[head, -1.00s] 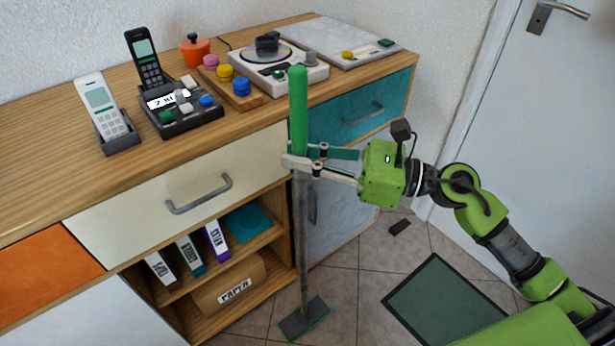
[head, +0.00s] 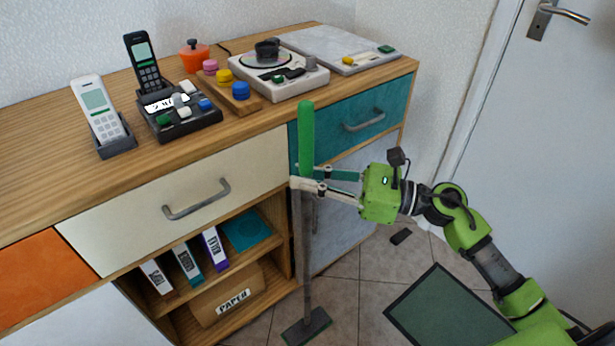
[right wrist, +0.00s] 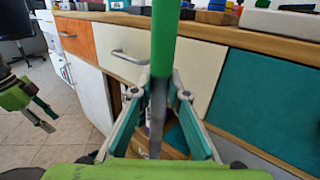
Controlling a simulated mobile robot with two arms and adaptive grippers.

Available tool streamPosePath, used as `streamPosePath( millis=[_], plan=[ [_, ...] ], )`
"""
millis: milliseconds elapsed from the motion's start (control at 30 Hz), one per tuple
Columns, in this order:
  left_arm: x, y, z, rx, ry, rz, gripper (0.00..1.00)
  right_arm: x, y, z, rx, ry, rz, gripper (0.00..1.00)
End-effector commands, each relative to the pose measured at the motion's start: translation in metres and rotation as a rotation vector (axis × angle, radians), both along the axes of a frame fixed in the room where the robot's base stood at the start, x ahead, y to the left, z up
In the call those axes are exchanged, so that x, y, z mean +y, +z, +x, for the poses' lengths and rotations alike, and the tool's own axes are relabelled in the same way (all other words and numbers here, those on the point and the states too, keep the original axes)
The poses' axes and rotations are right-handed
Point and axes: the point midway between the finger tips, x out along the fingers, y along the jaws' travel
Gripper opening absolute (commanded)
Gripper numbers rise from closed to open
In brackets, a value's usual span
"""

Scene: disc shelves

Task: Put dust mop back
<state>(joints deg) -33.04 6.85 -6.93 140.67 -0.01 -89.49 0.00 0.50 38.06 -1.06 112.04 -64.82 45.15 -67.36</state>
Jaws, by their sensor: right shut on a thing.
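The dust mop has a green grip (head: 306,140), a grey pole (head: 306,250) and a flat dark foot (head: 306,326) with green edging. It stands nearly upright in front of the wooden cabinet (head: 277,215). My right gripper (head: 306,185) is shut around the mop at the lower end of the green grip. The right wrist view also shows the green grip (right wrist: 163,40) between the fingers. The foot is at floor level; I cannot tell whether it touches. My left gripper (right wrist: 48,116) shows at the left of the right wrist view, fingers apart and empty.
Phones, a turntable (head: 275,72) and knobs cover the cabinet top. A small black object (head: 401,236) lies on the tiles. A door (head: 520,120) stands at the right.

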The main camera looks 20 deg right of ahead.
Motion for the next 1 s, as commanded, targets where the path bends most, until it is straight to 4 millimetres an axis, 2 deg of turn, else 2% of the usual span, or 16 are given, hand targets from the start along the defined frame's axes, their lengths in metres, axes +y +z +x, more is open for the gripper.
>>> streamPosePath(
  millis=[33, 67, 100, 533, 667, 1000],
  plan=[
    [0.000, -0.003, 0.000, 0.000, 0.000, 0.000, 0.40, 0.000, -0.002, 0.000, -0.002, 0.000, 0.002, 0.00],
    [0.000, -0.001, 0.000, 0.000, 0.000, 0.000, 0.40, 0.000, -0.002, 0.000, 0.000, 0.000, 0.000, 0.22],
    [0.000, -0.001, 0.000, 0.000, 0.000, 0.000, 0.40, 0.000, -0.001, 0.000, 0.000, 0.000, 0.000, 0.31],
    [0.000, 0.002, 0.000, 0.000, 0.000, 0.000, 0.40, -0.001, 0.002, -0.001, 0.001, 0.000, 0.000, 0.31],
    [0.000, -0.002, -0.001, 0.003, 0.000, 0.000, 0.40, -0.018, -0.002, -0.011, 0.004, -0.003, -0.001, 0.31],
    [0.000, 0.002, -0.001, -0.008, 0.000, -0.001, 0.40, -0.078, -0.004, -0.049, 0.003, -0.001, -0.001, 0.31]
  ],
)
